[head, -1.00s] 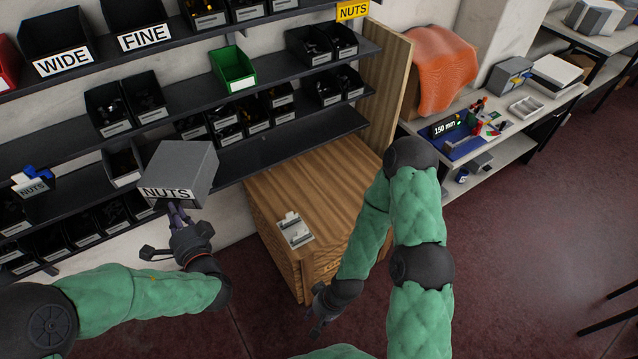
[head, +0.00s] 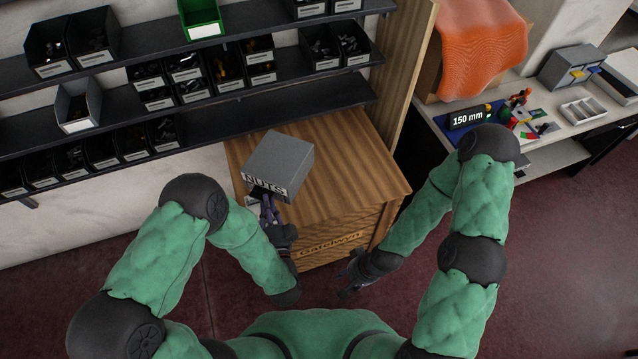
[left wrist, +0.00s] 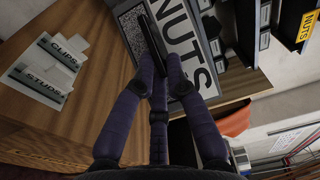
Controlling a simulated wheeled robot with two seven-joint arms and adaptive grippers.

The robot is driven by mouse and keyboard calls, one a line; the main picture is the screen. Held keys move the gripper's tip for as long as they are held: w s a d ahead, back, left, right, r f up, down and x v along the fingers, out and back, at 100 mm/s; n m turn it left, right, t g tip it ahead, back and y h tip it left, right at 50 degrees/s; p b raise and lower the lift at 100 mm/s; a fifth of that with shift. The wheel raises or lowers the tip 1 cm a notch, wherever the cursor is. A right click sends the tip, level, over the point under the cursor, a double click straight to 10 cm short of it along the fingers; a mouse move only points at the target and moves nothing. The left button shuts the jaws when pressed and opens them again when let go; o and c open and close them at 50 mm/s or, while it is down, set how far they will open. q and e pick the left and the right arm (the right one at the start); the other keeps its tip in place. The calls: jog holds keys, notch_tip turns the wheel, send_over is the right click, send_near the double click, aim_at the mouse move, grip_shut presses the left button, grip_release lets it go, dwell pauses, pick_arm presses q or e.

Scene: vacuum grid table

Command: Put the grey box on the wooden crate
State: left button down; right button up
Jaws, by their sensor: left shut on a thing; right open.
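The grey box (head: 285,157), labelled NUTS, is over the left part of the wooden crate's top (head: 355,165). My left gripper (head: 267,207) is shut on the box at its front, labelled side. In the left wrist view the box (left wrist: 130,22) is between the fingers (left wrist: 160,85), with the crate's wood top (left wrist: 65,125) below and to the left. I cannot tell whether the box touches the crate. My right gripper (head: 350,286) is open and empty, low in front of the crate's right part.
A small light-grey holder labelled CLIPS and STUDS (left wrist: 50,70) lies on the crate top beside the box. Shelves with black bins (head: 185,75) stand behind. A side bench (head: 548,152) is at the right. The crate top's right part is clear.

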pick_arm(q)
jog(key=s+f+b, duration=0.2)
jog(key=s+f, duration=0.1)
jog(key=f, duration=0.2)
jog(key=w+d+f+b, duration=0.1)
jog(key=w+d+f, duration=0.1)
jog(key=w+f, duration=0.1)
jog(key=w+d+f+b, duration=0.2)
jog(key=w+f, duration=0.1)
jog(key=w, duration=0.1)
jog(key=w+d+f+b, duration=0.2)
jog(key=w+d, duration=0.1)
jog(key=w, duration=0.1)
jog(key=shift+w+f, duration=0.2)
jog(key=shift+f, duration=0.2)
jog(key=shift+w+d+f, duration=0.1)
jog(key=shift+w+f, duration=0.1)
jog(key=shift+f, duration=0.05)
notch_tip(320, 180, down, 3)
jog(key=shift+w+f+b, duration=0.1)
jog(key=shift+f+b, duration=0.05)
jog(key=shift+b, duration=0.8)
jog(key=shift+d, duration=0.1)
jog(key=shift+f, duration=0.15)
jog(key=c, duration=1.3)
grip_release()
jog(key=shift+o, duration=0.2)
